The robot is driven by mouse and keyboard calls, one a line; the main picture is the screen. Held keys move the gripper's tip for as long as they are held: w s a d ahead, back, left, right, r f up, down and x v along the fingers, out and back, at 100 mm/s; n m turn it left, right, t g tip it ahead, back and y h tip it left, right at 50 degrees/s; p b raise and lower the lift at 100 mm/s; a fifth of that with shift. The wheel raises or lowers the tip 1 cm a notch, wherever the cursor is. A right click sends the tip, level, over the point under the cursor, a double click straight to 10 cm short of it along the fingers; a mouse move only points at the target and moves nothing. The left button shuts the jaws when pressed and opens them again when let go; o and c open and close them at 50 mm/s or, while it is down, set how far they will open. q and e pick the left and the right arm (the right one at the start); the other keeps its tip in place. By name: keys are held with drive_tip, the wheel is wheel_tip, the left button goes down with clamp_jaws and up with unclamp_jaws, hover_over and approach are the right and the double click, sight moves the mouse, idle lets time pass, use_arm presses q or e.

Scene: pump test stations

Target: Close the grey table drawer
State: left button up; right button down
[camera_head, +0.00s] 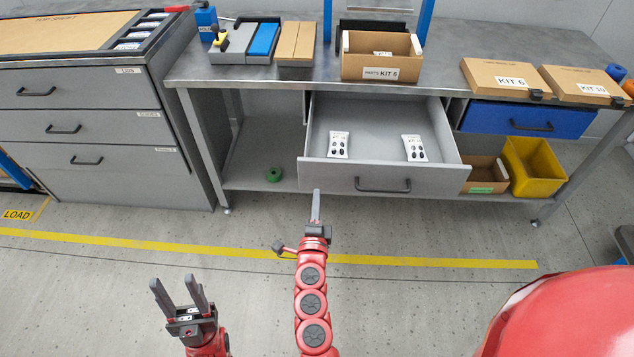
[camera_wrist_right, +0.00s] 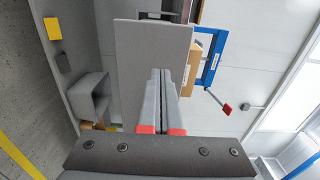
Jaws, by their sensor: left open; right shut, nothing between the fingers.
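The grey table drawer (camera_head: 384,178) is pulled out under the middle of the workbench, with a dark bar handle (camera_head: 382,185) on its front. Two white cards with dark parts, a left one (camera_head: 338,145) and a right one (camera_head: 413,148), lie inside. My right gripper (camera_head: 316,193) is shut and empty, its fingertips at the lower left of the drawer front. In the right wrist view, the shut fingers (camera_wrist_right: 161,72) overlap a flat grey panel (camera_wrist_right: 140,50), seemingly the drawer front; contact cannot be told. My left gripper (camera_head: 179,284) is open and empty, low over the floor.
A blue drawer (camera_head: 530,120) sits at the right under the workbench (camera_head: 440,85). A yellow bin (camera_head: 533,166) and a cardboard box (camera_head: 484,174) stand on the lower shelf, with a green ring (camera_head: 274,174) left. A grey cabinet (camera_head: 100,150) stands left. Floor in front is clear.

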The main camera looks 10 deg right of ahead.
sight(319, 174)
drive_tip(key=x, duration=0.5)
drive_tip(key=shift+w+r, duration=0.1)
drive_tip(key=shift+w+d, duration=0.1)
drive_tip(key=shift+w, duration=0.15)
